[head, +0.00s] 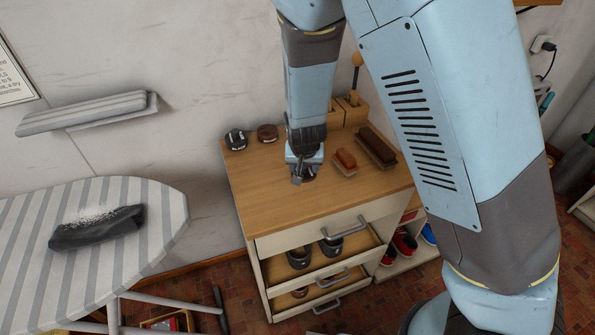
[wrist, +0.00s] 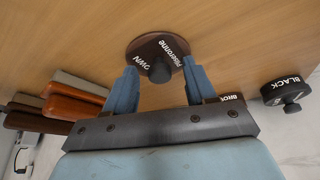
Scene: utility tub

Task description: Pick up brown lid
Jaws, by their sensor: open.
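The brown lid (wrist: 146,45) is a round dark-brown disc with a dark knob in its middle and white lettering partly reading "OWN". It lies on the wooden cabinet top in the wrist view. My gripper (wrist: 160,68) is open, its two blue fingers apart on either side of the knob, with nothing held. I cannot tell whether the fingertips touch the lid. In the head view my gripper (head: 304,170) is low over the cabinet top and mostly hides the lid (head: 312,173).
A black tin (head: 236,139) and a brown tin (head: 267,132) stand at the back left of the cabinet top (head: 265,185). Two brushes (head: 345,161) (head: 377,146) lie to the right. Drawers below stand open. The front left of the top is clear.

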